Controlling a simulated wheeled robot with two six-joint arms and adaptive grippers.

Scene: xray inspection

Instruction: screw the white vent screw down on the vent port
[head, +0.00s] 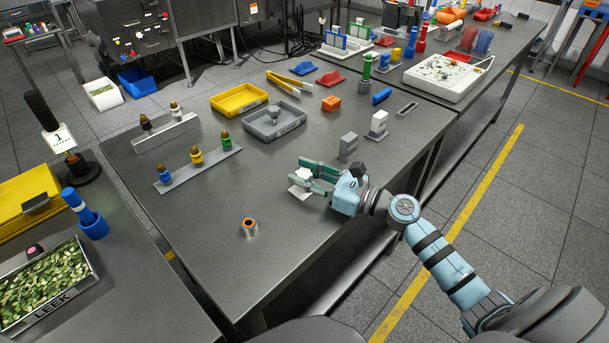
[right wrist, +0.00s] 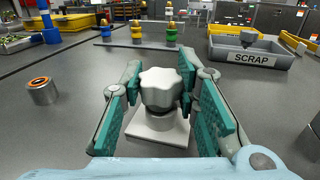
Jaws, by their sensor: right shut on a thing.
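The white vent screw (right wrist: 160,88) has a lobed knob head and stands upright over a white square base (right wrist: 157,132), which I take to be the vent port. Whether the screw is fully seated is hidden beneath the knob. My right gripper (right wrist: 162,97) is shut on the vent screw, with one teal-padded finger on each side of it. In the head view the right gripper (head: 312,178) reaches in from the right, low over the table, and the white base (head: 301,191) shows under its fingertips. My left gripper is not in view.
A metal ring part with an orange top (head: 249,227) stands on the open table at front left. A grey scrap tray (head: 270,132) and a yellow tray (head: 238,101) lie behind. A grey block (head: 347,147) and a white block-like part (head: 377,126) stand behind the gripper.

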